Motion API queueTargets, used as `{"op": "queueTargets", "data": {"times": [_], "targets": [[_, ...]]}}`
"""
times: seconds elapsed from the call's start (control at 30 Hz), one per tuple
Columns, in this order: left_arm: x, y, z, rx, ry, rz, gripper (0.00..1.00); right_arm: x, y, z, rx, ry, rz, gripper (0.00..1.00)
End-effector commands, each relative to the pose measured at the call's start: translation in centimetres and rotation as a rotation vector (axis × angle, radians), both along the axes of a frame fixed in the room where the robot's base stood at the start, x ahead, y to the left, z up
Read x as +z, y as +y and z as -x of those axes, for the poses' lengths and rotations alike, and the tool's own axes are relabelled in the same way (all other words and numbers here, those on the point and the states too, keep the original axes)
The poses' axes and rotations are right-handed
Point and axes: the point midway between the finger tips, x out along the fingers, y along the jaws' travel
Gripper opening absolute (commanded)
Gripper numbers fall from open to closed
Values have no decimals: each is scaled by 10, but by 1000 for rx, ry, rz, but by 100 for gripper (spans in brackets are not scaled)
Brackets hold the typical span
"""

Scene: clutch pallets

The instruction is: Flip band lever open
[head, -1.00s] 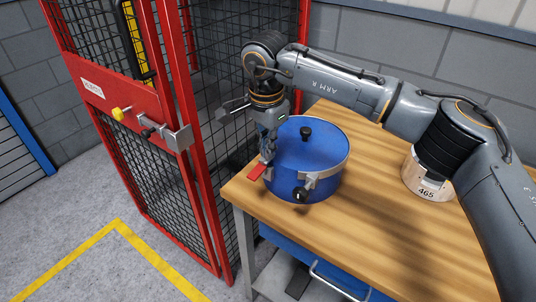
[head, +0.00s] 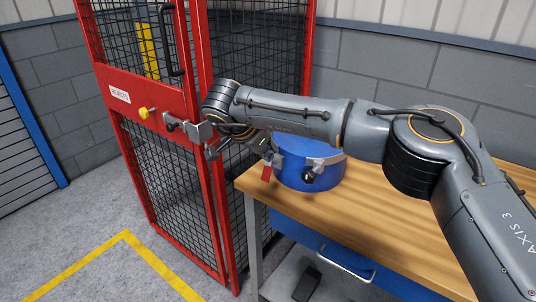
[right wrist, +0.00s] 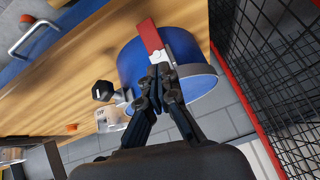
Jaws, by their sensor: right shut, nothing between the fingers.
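A blue round drum (head: 318,178) stands on the wooden table's near left corner, partly hidden by my right arm. Its band lever has a red grip (head: 267,173) at the drum's left side, sticking out from the drum. In the right wrist view the red grip (right wrist: 150,36) joins a metal plate (right wrist: 159,56) against the blue wall (right wrist: 131,66). My right gripper (right wrist: 158,82) is shut and empty, its tips close to that plate; whether they touch I cannot tell. A black knob (head: 308,177) sits on the drum's front. My left gripper is not in view.
The wooden table (head: 385,215) has free top in front and to the right. A red mesh cage door (head: 165,130) with a latch stands close left of my right wrist. A blue drawer (head: 330,258) is under the table.

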Motion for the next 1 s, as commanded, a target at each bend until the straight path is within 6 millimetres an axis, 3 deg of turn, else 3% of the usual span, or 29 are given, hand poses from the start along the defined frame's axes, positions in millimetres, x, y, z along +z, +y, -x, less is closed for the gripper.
{"op": "queueTargets", "data": {"times": [0.23,1.0], "targets": [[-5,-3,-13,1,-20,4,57,-11,5,7,0,5,1,0],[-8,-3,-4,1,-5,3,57,-14,7,10,-1,4,-2,0]]}}
